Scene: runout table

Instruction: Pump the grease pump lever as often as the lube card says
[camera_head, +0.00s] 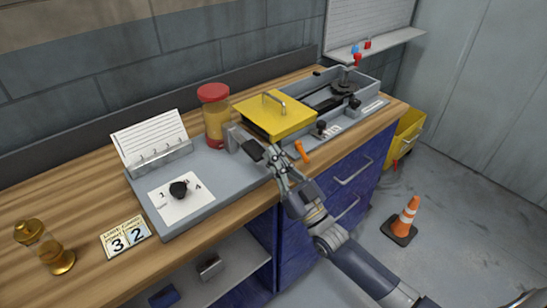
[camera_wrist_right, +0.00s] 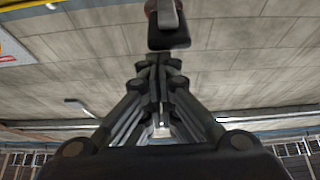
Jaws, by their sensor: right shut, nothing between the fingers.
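The grease pump (camera_head: 214,118) has a red cap and a yellowish see-through body; it stands at the back of a grey base plate. Its grey lever with a black grip (camera_head: 253,149) sticks out at the pump's right. My right gripper (camera_head: 273,155) is shut and empty, close beside the grip; I cannot tell whether they touch. In the wrist view the black grip (camera_wrist_right: 169,38) shows just beyond my shut fingers. A white lined card (camera_head: 150,137) stands in a grey holder; its writing is too small to read. My left gripper is not in view.
A dial with a black knob (camera_head: 179,189) sits on the plate. A brass oiler (camera_head: 45,248) stands at left. A yellow lid (camera_head: 277,118) and an orange handle (camera_head: 302,152) are near my right gripper. A cone (camera_head: 404,220) stands on the floor.

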